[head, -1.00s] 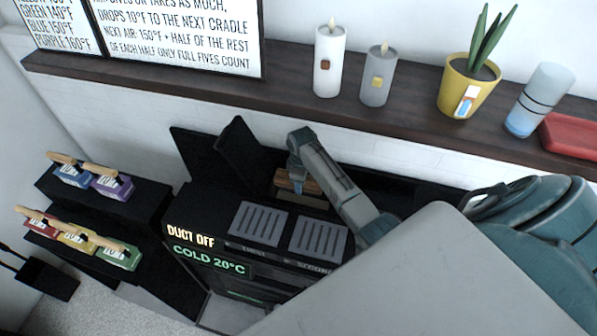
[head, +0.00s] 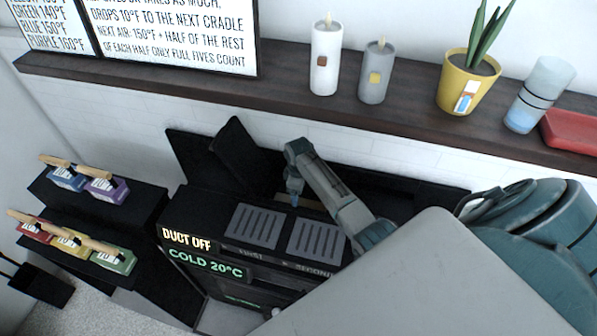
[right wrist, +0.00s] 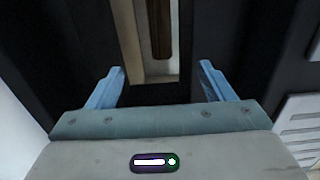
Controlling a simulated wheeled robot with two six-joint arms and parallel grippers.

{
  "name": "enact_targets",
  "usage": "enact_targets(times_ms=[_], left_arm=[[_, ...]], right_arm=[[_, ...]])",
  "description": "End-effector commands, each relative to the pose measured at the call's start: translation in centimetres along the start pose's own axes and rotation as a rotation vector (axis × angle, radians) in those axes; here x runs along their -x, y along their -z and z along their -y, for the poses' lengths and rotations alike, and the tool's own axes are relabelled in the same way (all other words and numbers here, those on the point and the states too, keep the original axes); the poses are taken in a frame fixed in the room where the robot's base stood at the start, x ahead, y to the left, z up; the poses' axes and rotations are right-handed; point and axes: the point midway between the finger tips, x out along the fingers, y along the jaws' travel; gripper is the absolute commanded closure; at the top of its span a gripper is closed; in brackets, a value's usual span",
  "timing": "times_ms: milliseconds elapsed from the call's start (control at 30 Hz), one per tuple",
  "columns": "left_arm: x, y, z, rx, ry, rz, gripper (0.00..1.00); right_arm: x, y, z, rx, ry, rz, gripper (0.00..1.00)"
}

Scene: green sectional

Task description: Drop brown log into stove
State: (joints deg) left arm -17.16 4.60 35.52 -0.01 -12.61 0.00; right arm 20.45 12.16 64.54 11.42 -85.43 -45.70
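The black stove (head: 185,205) stands below the shelf, with "DUCT OFF" and "COLD 20°C" on its front. A black lid-like panel (head: 235,150) stands raised at its back. My right gripper (head: 293,198) points down behind the two grey vents on the stove top. In the right wrist view, my right gripper (right wrist: 160,84) has its blue fingers wide apart with nothing between them. The brown log (right wrist: 161,30) shows beyond the fingertips, inside a pale-edged dark opening. In the head view I cannot make out the log. My left gripper is not in view.
Several tan sticks lie on coloured, labelled cradles (head: 100,190) on black steps at left. The dark shelf (head: 200,90) above holds two candles (head: 325,60), a yellow plant pot (head: 468,85), a glass (head: 540,95) and a red dish (head: 572,132).

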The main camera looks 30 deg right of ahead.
Motion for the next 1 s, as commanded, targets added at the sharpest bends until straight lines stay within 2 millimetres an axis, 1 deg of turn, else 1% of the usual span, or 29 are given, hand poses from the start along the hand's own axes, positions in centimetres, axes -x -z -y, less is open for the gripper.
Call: enact_targets(times_ms=[200, 333, 467, 600, 733, 900, 1000], left_arm=[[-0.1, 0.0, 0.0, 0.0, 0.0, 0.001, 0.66], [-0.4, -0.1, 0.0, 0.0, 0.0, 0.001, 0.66], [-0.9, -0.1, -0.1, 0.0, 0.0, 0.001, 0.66], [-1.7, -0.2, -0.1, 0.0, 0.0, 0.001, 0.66], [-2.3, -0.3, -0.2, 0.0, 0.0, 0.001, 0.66], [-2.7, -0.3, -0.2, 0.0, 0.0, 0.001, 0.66], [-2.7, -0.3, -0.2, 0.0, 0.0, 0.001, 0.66]], right_arm=[[0.0, 0.0, 0.0, 0.0, 0.001, 0.001, 0.25], [1.0, 0.0, -0.1, 0.0, -0.001, -0.001, 0.25], [3.0, 0.0, -0.1, 0.0, -0.004, -0.002, 0.25], [5.9, 0.0, -0.1, 0.001, -0.004, -0.003, 0.25], [8.3, 0.0, 0.0, 0.0, -0.003, -0.002, 0.25], [10.2, 0.0, 0.0, 0.0, -0.001, 0.0, 0.25], [10.7, 0.0, 0.0, 0.0, -0.001, -0.001, 0.25]])
